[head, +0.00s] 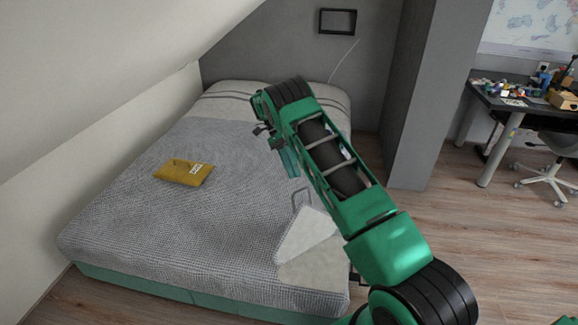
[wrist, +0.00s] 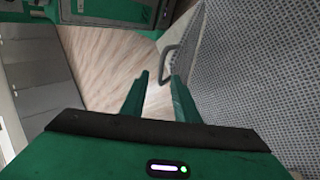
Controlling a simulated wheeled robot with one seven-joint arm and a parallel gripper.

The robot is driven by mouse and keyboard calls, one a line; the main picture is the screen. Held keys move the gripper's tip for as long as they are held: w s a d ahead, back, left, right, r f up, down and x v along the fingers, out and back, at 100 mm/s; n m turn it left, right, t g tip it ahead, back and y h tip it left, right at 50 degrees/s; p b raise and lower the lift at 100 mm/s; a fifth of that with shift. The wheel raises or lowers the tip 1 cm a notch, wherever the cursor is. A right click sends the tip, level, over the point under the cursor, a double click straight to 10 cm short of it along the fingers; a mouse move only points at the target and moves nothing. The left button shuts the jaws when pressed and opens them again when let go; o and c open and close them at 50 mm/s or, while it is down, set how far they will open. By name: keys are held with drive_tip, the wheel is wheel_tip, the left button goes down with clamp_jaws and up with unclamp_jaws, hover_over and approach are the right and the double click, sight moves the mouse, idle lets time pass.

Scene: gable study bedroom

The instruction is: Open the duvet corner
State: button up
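The grey textured duvet (head: 215,215) covers most of the bed. At its near right corner a pale flap (head: 303,231) lies folded back, with a beige surface (head: 318,272) bare beside it. A thin grey loop handle (head: 297,196) stands at the flap's far end. In the wrist view, the grey loop (wrist: 167,60) shows just beyond my fingertips, beside the duvet (wrist: 250,70).
A mustard-yellow folder (head: 183,172) lies on the duvet at left. A sloped ceiling bounds the bed's left side. A grey partition (head: 425,95) and a cluttered desk (head: 500,92) with a chair (head: 550,145) stand at right. Wood floor (head: 500,240) is clear at right.

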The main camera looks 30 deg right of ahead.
drive_tip(key=shift+v, duration=1.3)
drive_tip(key=shift+f, duration=0.1)
drive_tip(key=s+d+r+n+t+y, duration=0.15)
drive_tip(key=s+d+r, duration=0.25)
drive_tip(key=s+r, duration=0.5)
drive_tip(key=s+d+r+n+t, duration=0.2)
drive_tip(key=s+d+r, duration=0.2)
drive_tip(key=s+r, duration=0.6)
drive_tip(key=s+a+r+n+t, duration=0.1)
drive_tip(key=s+r+n+t, duration=0.3)
drive_tip(key=s, duration=0.9)
drive_tip(key=s+a+f+n, duration=0.1)
drive_tip(key=s+a+f, duration=0.1)
drive_tip(key=s, duration=0.6)
drive_tip(key=s+a+f+n, duration=0.1)
drive_tip(key=s+a+f, duration=0.1)
drive_tip(key=s, duration=0.6)
drive_tip(key=shift+a, duration=0.5)
drive_tip(key=shift+s+t, duration=0.1)
drive_tip(key=shift+t, duration=0.15)
